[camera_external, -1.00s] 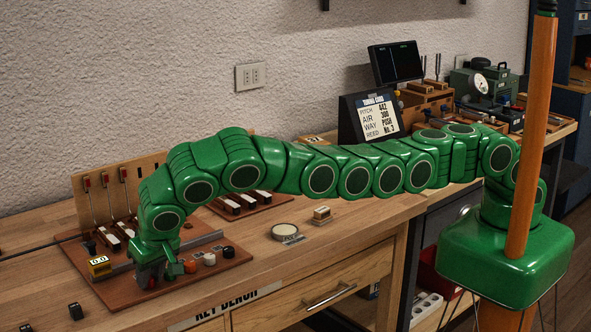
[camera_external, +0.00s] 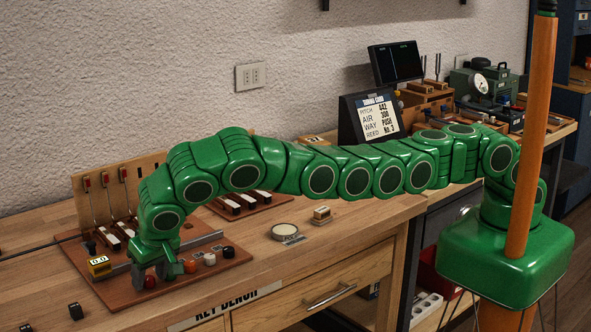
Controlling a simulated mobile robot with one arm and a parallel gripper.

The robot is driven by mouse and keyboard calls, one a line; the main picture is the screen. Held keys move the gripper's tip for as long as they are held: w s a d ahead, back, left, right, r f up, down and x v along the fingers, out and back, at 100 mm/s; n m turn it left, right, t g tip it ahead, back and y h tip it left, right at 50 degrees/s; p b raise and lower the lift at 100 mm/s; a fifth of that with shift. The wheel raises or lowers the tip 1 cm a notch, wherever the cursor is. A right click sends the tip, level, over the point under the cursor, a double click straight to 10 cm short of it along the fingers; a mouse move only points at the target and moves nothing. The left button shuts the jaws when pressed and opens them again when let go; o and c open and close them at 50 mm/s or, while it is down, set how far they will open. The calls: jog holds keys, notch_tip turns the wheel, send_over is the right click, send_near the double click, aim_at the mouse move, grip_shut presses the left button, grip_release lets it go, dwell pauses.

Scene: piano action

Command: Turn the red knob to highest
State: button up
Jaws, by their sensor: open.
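The red knob (camera_external: 150,282) sits at the left end of a row of knobs on the brown board, near the board's front edge. My gripper (camera_external: 158,273) points down right at the knob, with its fingers spread. One finger is behind and left of the knob and the other is to its right. The knob's front shows clear below the fingers. Its pointer and setting are too small to read. A small yellow display (camera_external: 99,266) to the left reads what looks like 0.0.
Orange (camera_external: 190,267), white (camera_external: 209,259) and black (camera_external: 228,252) knobs stand close to the right of my gripper. Levers with red tops (camera_external: 104,180) rise behind. A round dish (camera_external: 285,230) is farther right. Small black blocks (camera_external: 75,311) lie at the front left.

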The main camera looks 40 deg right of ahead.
jog(key=v, duration=0.7)
jog(key=shift+r, duration=0.3)
jog(key=shift+s, duration=0.1)
